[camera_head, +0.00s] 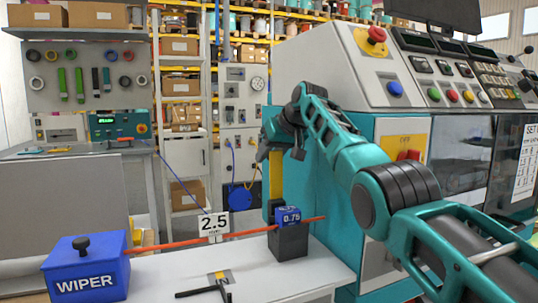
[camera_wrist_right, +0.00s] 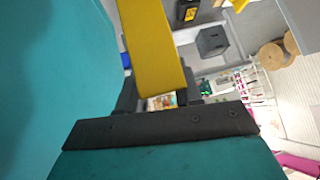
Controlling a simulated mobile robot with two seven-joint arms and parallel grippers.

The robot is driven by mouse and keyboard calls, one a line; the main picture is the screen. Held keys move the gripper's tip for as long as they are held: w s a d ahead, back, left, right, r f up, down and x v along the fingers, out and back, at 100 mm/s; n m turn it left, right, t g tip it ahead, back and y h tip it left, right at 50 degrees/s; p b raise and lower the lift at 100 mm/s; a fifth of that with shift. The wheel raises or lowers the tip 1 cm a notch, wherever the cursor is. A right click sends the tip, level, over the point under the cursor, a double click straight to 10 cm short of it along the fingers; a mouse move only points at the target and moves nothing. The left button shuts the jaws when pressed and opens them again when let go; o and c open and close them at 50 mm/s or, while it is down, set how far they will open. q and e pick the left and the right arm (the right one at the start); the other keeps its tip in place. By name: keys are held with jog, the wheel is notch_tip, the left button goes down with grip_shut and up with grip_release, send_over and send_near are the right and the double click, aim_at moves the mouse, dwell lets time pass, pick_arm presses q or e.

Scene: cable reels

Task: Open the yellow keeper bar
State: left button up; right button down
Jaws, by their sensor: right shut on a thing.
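The yellow keeper bar (camera_head: 276,180) stands upright behind the dark block with the blue 0.75 piece (camera_head: 288,216). My right gripper (camera_head: 268,150) is at the bar's upper end, shut on it. In the right wrist view the yellow bar (camera_wrist_right: 155,45) runs up from between the fingers of my gripper (camera_wrist_right: 157,100). The bar's lower end is hidden behind the dark block in the head view. My left gripper is not in view.
A red cable (camera_head: 180,243) runs from the blue WIPER box (camera_head: 86,268) past the 2.5 sign (camera_head: 214,225) to the dark block. A black T-shaped tool (camera_head: 205,291) lies on the white bench. The teal machine (camera_head: 330,210) stands close on the right.

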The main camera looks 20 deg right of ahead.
jog(key=c, duration=1.1)
grip_release()
jog(key=shift+s+f, duration=0.15)
jog(key=shift+f, duration=0.5)
jog(key=shift+o, duration=1)
jog(key=shift+d+r, duration=0.1)
jog(key=shift+d, duration=0.05)
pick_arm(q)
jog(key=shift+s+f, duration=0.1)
pick_arm(e)
jog(key=shift+r, duration=0.15)
jog(key=shift+r, duration=0.2)
pick_arm(q)
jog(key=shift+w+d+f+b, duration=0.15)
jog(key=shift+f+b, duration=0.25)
jog(key=shift+b, duration=0.25)
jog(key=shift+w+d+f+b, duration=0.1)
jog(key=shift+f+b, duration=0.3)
jog(key=shift+b, duration=0.2)
pick_arm(e)
jog(key=v, duration=1.2)
jog(key=shift+r, duration=0.15)
jog(key=shift+s, duration=0.1)
